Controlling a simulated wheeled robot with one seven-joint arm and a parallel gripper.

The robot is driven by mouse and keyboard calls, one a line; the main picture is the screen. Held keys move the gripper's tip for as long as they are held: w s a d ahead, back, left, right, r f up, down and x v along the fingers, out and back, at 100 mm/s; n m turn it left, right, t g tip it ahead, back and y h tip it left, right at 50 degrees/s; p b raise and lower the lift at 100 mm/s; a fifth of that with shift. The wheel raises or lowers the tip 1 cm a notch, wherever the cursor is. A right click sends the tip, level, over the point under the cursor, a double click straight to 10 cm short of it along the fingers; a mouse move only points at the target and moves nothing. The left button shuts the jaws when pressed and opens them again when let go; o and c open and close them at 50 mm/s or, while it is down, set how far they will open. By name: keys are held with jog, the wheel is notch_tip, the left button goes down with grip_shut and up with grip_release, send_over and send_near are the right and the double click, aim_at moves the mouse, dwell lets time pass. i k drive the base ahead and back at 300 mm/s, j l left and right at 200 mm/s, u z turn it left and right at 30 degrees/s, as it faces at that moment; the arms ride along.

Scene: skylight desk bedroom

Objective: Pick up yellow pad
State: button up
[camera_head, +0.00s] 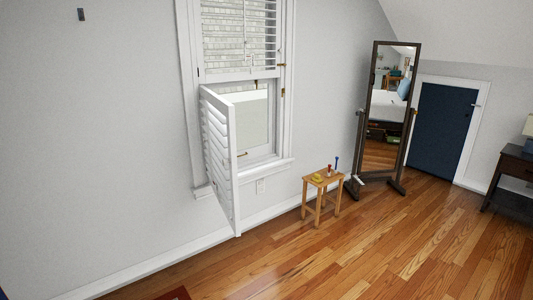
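A small yellow thing (317,178), which may be the yellow pad, lies on top of a small wooden stool (324,184) below the window. It is too small in the picture to make out its exact shape. Beside it on the stool stand a small red item (329,170) and a thin blue upright item (336,163). My gripper is not in view.
A white window shutter (220,160) hangs open into the room, left of the stool. A dark-framed standing mirror (385,115) is just right of the stool. A dark side table (515,172) stands at the right edge. The wooden floor (380,245) in front is clear.

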aim_at(316, 178)
jog(key=i+l+z, duration=0.1)
jog(key=i+z, duration=0.4)
jog(key=i, duration=1.4)
jog(key=i+u, duration=0.15)
jog(key=i, duration=0.3)
jog(key=i+l+u, duration=0.2)
jog(key=i, duration=0.3)
jog(key=i+l+u, duration=0.15)
jog(key=i, duration=0.3)
jog(key=i+l+u, duration=0.2)
jog(key=i+u, duration=0.25)
jog(key=i+l+u, duration=0.2)
jog(key=u, duration=0.2)
jog(key=i+l+u, duration=0.25)
jog(key=l+u, duration=0.2)
jog(key=i+l+u, duration=0.2)
jog(key=l+u, duration=0.2)
jog(key=i+l+u, duration=0.1)
jog(key=l+u, duration=0.2)
jog(key=l, duration=0.3)
jog(key=i+l+u, duration=0.1)
jog(key=l+u, duration=0.15)
jog(key=l, duration=0.35)
